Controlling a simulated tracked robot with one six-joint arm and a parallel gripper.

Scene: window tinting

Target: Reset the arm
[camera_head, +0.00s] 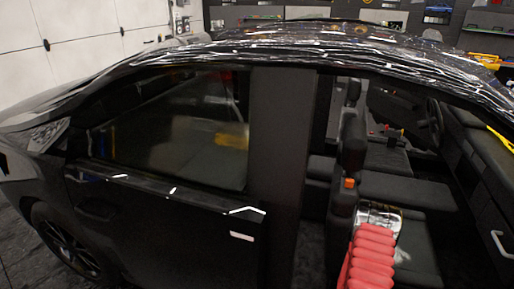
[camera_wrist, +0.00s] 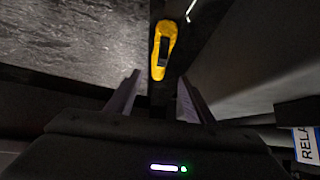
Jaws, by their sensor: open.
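My gripper (camera_wrist: 159,77) shows in the wrist view with its two dark fingers apart. Nothing is clamped between them. A yellow tool with a dark slot (camera_wrist: 164,48) appears beyond the fingertips, on a dark narrow strip; the distance to it is hard to judge. In the head view I cannot make out the gripper's fingers. A red ribbed part, seemingly of my arm, rises at the lower right, in front of the car's open doorway.
A black car (camera_head: 170,215) fills the head view, its left side window (camera_head: 175,130) closed. The open doorway shows dark seats (camera_head: 400,190). An open door (camera_head: 485,160) with a yellow item (camera_head: 502,139) stands at right. A lettered sign (camera_wrist: 307,145) is at the wrist view's right.

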